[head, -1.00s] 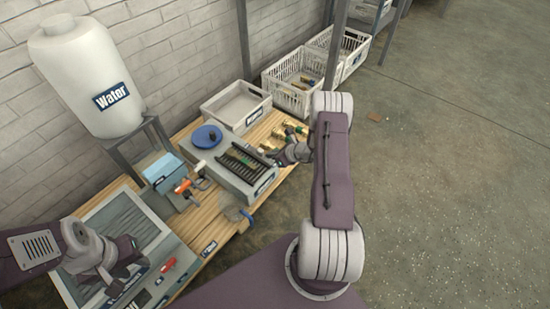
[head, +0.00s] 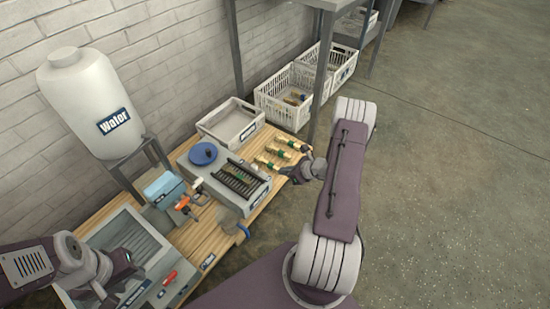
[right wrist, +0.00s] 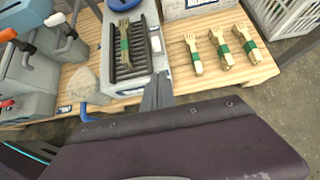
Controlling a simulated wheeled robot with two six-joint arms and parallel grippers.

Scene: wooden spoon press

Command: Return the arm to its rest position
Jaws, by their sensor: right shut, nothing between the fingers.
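My right arm (head: 343,170) is folded with its elbow out over the floor. My right gripper (head: 293,172) is at the table's right edge, just in front of the bundles; in the right wrist view its fingers (right wrist: 157,93) are shut and empty. My left gripper (head: 112,297) is low at the left, over the grey sink-like unit; its fingers are too unclear to read. Three green-banded bundles of wooden cutlery (head: 274,158) lie in a row on the table; they also show in the right wrist view (right wrist: 221,47). Another banded bundle (right wrist: 124,40) lies in the slotted rack (head: 238,180).
The wooden table (head: 215,240) also carries a grey tray (head: 231,123), a blue disc (head: 203,154) and a blue-topped box (head: 162,188). A water tank (head: 88,100) stands at the left. White crates (head: 285,110) and a metal shelf are behind. The floor at right is clear.

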